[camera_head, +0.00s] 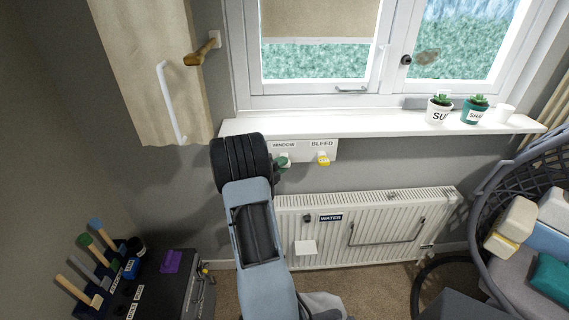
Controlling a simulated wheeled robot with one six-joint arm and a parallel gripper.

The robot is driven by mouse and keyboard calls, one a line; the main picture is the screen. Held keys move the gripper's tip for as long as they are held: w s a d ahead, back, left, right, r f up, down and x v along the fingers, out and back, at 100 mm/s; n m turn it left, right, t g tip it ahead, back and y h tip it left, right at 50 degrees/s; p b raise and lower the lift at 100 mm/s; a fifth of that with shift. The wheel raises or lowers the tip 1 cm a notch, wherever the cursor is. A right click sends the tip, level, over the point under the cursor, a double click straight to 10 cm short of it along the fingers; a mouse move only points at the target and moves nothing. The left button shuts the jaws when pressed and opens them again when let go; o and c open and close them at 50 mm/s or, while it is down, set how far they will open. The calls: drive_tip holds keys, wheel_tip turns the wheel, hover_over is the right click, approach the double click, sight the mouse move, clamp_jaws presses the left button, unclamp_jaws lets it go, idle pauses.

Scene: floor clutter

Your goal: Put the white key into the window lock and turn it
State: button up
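The window (388,88) fills the upper right, with a white frame and a lower handle (350,88). A dark round fitting (405,60) sits on its middle post; I cannot tell whether it is the lock. A key rail (303,149) below the sill reads WINDOW and BLEED. A green-headed item (283,162) hangs under WINDOW and a yellow-headed one (323,160) under BLEED. I cannot make out a white key. My arm rises from the bottom, its dark ribbed part just left of the rail; my gripper's fingers do not show.
A radiator (375,225) stands below.

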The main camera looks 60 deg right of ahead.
clamp_jaws()
drive_tip(key=shift+s+a+b, duration=0.4)
drive_tip(key=shift+a+b, duration=0.1)
drive_tip(key=shift+a, duration=0.1)
idle(0.7)
drive_tip(key=shift+s+a+b, duration=0.3)
drive_tip(key=shift+s+a, duration=0.5)
drive_tip(key=shift+a, duration=0.3)
